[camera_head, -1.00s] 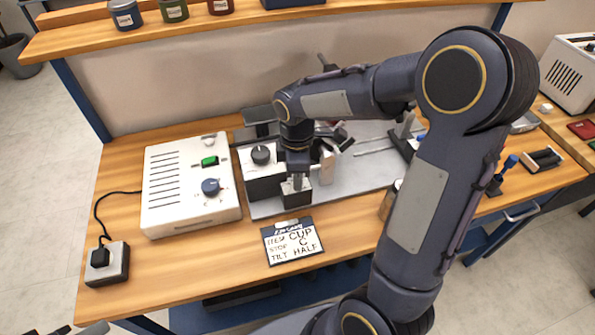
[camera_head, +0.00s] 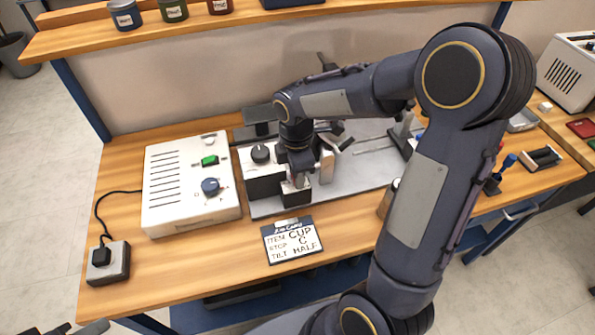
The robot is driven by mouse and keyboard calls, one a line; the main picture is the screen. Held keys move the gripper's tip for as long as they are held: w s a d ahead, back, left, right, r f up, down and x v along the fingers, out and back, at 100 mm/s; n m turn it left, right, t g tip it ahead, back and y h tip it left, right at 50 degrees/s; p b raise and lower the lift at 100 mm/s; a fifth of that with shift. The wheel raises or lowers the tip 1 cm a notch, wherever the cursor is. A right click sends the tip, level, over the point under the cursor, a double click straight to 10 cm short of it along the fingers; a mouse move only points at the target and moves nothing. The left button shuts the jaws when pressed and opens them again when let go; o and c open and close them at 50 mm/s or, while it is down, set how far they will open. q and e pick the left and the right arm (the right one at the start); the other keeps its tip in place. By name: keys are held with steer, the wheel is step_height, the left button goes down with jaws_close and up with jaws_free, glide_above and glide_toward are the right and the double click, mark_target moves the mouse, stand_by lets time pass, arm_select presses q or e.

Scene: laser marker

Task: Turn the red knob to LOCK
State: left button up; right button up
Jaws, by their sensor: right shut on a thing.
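My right gripper (camera_head: 297,183) points down at the small dark block with a pale top (camera_head: 296,196) at the front of the fixture on the grey plate. It is shut, and its fingers and wrist hide what is between them. No red knob shows clearly; it appears to be covered by the gripper. The LOCK marking cannot be read. A dark tip, perhaps of my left gripper (camera_head: 92,328), shows at the bottom left edge; its state is unclear.
A white box (camera_head: 165,215) with a blue knob (camera_head: 210,187) and green switch (camera_head: 209,160) stands left. A black knob (camera_head: 261,153) sits on the fixture's white top. A job card (camera_head: 291,241) lies in front.

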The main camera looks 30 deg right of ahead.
steer(key=o, duration=0.7)
steer(key=shift+s+a+f, duration=0.1)
steer(key=shift+a+f, duration=0.05)
steer(key=shift+a, duration=0.2)
steer(key=shift+o, duration=1.4)
steer(key=shift+s, duration=0.1)
